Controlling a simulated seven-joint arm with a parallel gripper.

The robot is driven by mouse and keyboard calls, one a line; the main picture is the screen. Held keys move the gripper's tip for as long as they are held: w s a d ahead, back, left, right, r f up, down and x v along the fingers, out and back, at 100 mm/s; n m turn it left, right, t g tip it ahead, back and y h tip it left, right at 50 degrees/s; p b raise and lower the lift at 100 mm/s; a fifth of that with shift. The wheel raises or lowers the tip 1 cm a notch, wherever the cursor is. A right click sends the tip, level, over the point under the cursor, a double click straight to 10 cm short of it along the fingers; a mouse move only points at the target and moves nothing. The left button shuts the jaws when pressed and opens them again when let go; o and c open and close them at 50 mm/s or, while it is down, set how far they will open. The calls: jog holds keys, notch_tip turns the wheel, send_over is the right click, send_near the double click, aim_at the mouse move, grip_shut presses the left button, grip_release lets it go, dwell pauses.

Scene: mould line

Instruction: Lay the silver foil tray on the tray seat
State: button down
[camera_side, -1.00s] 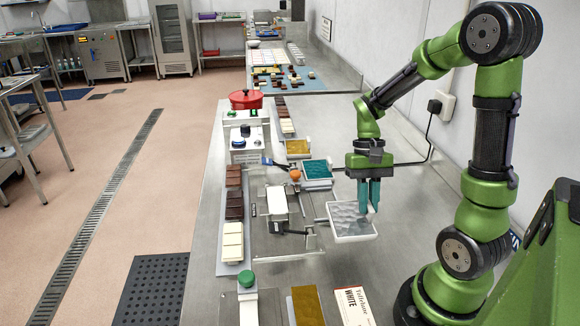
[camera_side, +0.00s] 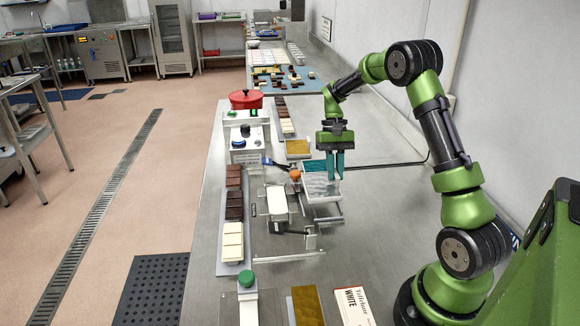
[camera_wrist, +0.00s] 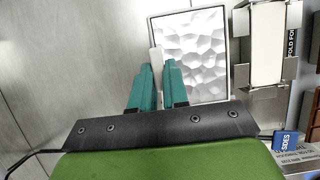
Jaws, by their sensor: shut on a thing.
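The silver foil tray (camera_side: 321,190) is a shallow, pale-rimmed square with a crinkled silver face. In the wrist view the tray (camera_wrist: 200,60) lies beyond my fingertips, its left edge at them. My gripper (camera_side: 335,172) has its teal fingers close together and shut on the tray's edge. In the wrist view my gripper (camera_wrist: 158,68) shows the same hold. The tray appears raised above the bench. Grey metal rails (camera_side: 328,219) show just below it in the side view; they may be the tray seat, which I cannot make out clearly.
Left of the tray stands a clear fixture with a white plate (camera_side: 277,200) and an orange ball (camera_side: 295,175). A gold tray (camera_side: 298,148) lies behind. Chocolate bars (camera_side: 234,205) line the left edge. The bench right of the tray is clear.

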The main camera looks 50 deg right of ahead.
jog(key=shift+f, duration=2.4)
jog(key=shift+a+f, duration=0.1)
jog(key=shift+f, duration=0.05)
jog(key=c, duration=1.1)
grip_release()
jog(key=shift+o, duration=0.2)
jog(key=v, duration=1.7)
notch_tip(320, 180, up, 3)
jog(key=n+t+h, duration=0.2)
jog(key=t, duration=0.3)
send_over(333, 185)
jog(key=s+a, duration=0.2)
jog(key=a, duration=0.7)
jog(key=s+a+r+n+t, duration=0.2)
jog(key=s+a+t, duration=0.3)
jog(key=s+a, duration=0.4)
jog(key=a+n, duration=0.1)
jog(key=a, duration=0.1)
jog(key=shift+s+a+r+y, duration=0.15)
jog(key=shift+s+a+y, duration=0.2)
jog(key=shift+a+y, duration=0.05)
